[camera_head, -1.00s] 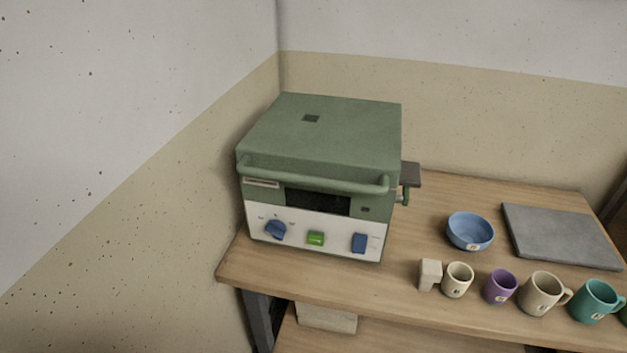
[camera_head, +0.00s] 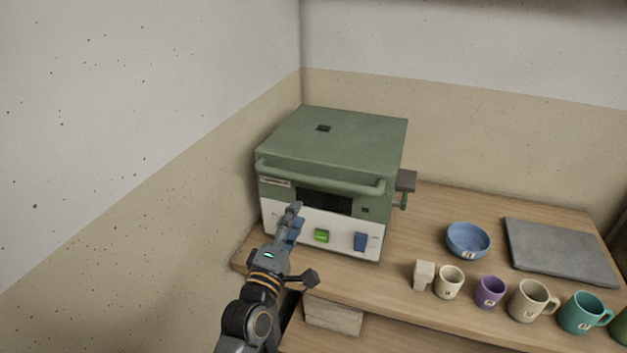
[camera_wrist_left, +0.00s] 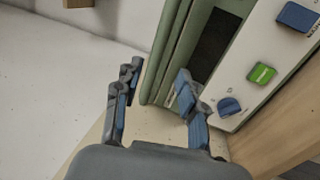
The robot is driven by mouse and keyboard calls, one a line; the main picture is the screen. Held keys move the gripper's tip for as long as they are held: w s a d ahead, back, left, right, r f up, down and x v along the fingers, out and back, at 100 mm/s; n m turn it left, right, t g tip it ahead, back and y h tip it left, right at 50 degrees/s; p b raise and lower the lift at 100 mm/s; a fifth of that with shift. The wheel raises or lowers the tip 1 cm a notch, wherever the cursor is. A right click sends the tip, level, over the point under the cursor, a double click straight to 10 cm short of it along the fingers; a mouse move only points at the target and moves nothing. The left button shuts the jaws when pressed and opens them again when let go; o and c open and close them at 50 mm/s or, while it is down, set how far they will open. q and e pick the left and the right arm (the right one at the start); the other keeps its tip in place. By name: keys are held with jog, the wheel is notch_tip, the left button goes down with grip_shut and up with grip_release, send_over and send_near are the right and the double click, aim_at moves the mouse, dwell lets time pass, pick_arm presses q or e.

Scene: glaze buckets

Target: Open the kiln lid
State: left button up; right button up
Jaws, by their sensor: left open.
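The kiln (camera_head: 335,190) is a green box with a white control panel, standing at the left end of the wooden table. Its lid (camera_head: 345,140) is down. A green bar handle (camera_head: 320,178) runs across the lid's front. My left gripper (camera_head: 303,245) is open and empty in front of the panel, below the handle, and covers part of the blue knob. In the left wrist view the open fingers (camera_wrist_left: 158,98) are spread near the kiln's green front (camera_wrist_left: 180,50), with the panel to the right. Contact cannot be told. My right gripper is not in view.
On the table (camera_head: 430,205) to the right are a blue bowl (camera_head: 468,241), a grey slab (camera_head: 560,250), a small pale block (camera_head: 424,275) and a row of several mugs, including a purple mug (camera_head: 490,292). Walls close in at left and behind. A pale block (camera_head: 333,315) lies below the tabletop.

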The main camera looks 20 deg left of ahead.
aim_at(314, 183)
pick_arm(q)
jog(key=w, duration=0.4)
jog(key=w+r+p, duration=0.1)
jog(key=w, duration=0.3)
jog(key=w+r+p, duration=0.1)
jog(key=w, duration=0.3)
jog(key=shift+d+r, duration=0.15)
jog(key=shift+d, duration=0.1)
grip_shut()
